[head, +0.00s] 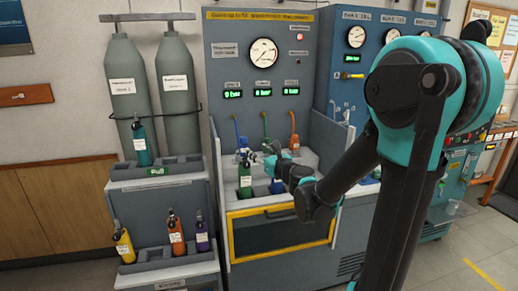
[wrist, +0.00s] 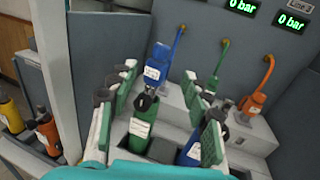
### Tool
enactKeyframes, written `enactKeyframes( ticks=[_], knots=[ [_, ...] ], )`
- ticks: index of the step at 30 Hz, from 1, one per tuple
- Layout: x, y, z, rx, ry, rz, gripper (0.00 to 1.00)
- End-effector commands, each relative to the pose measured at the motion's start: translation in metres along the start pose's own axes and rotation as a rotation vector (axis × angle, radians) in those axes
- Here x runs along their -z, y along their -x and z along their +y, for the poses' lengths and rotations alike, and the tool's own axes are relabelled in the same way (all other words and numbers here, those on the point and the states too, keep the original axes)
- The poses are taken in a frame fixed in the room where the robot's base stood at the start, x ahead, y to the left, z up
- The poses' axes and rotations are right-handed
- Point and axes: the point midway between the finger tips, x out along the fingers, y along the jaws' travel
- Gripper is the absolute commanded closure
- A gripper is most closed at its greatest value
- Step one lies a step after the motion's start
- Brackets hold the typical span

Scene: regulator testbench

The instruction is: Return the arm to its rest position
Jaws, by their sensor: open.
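My gripper (head: 272,158) is at the end of my arm, which reaches over the bench from the right. In the wrist view my gripper (wrist: 168,88) is open, its green-padded fingers wide apart. A green bottle (head: 245,180) stands in a bench slot just left of the gripper; in the wrist view this green bottle (wrist: 143,125) shows between the fingers, touching neither visibly. A blue bottle (head: 277,187) stands in the slot to its right, partly hidden by my arm; it also shows beside the right finger in the wrist view (wrist: 189,150).
Blue, green and orange hoses (wrist: 221,60) rise behind the gripper, near a blue fitting (wrist: 158,63). Bench side walls (head: 217,150) flank the work area. A rack (head: 155,185) with several bottles stands left, with two grey cylinders (head: 122,90) behind. Floor (head: 470,245) is clear at right.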

Motion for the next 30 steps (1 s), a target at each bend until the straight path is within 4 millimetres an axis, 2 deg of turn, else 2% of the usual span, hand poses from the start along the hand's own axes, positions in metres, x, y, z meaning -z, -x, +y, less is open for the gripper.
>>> enactKeyframes(
  ticks=[4, 8, 14, 18, 21, 24, 27, 30],
  knots=[
    [0.009, 0.018, 0.009, -0.053, 0.244, 0.042, 0.52],
    [0.036, 0.051, 0.023, -0.173, 0.682, 0.130, 0.52],
    [0.108, 0.126, 0.029, -0.474, 1.382, 0.308, 0.52],
    [0.163, 0.193, 0.016, -0.773, 1.794, 0.438, 0.52],
    [0.195, 0.245, 0.001, -1.022, 2.013, 0.519, 0.52],
    [0.216, 0.289, -0.014, -1.249, 2.147, 0.576, 0.52],
    [0.227, 0.321, -0.024, -1.420, 2.217, 0.607, 0.52],
    [0.232, 0.338, -0.030, -1.517, 2.245, 0.622, 0.52]
  ],
)
